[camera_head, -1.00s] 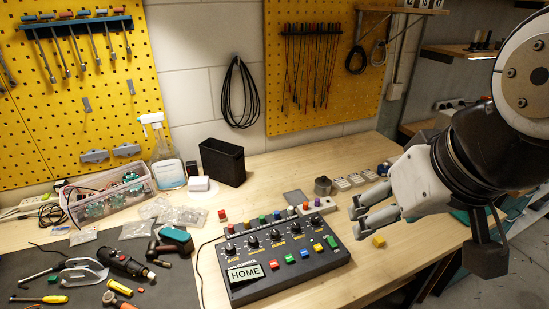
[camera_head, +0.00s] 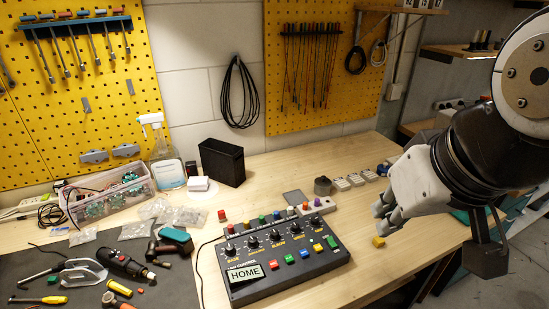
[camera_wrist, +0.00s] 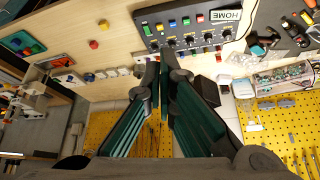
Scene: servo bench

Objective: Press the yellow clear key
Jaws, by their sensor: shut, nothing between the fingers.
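The dark control box (camera_head: 240,293) lies on the wooden bench, with knobs, a HOME display (camera_head: 245,273) and a row of coloured keys. The yellow key (camera_head: 318,248) is near the right end of that row, just left of a green key (camera_head: 332,242). In the wrist view the yellow key (camera_wrist: 159,27) shows upside down near the top, beyond my fingertips. My gripper (camera_head: 381,213) is shut and empty. It is held above the bench, right of the box and apart from it. Its fingers also show in the wrist view (camera_wrist: 165,60), brought together at the tips.
A yellow block (camera_head: 379,242) sits on the bench below my gripper. Small switch modules (camera_head: 349,181) and a grey cup (camera_head: 322,186) stand behind. A black bin (camera_head: 222,162) is at the back. Tools lie on a dark mat (camera_head: 60,256) at left.

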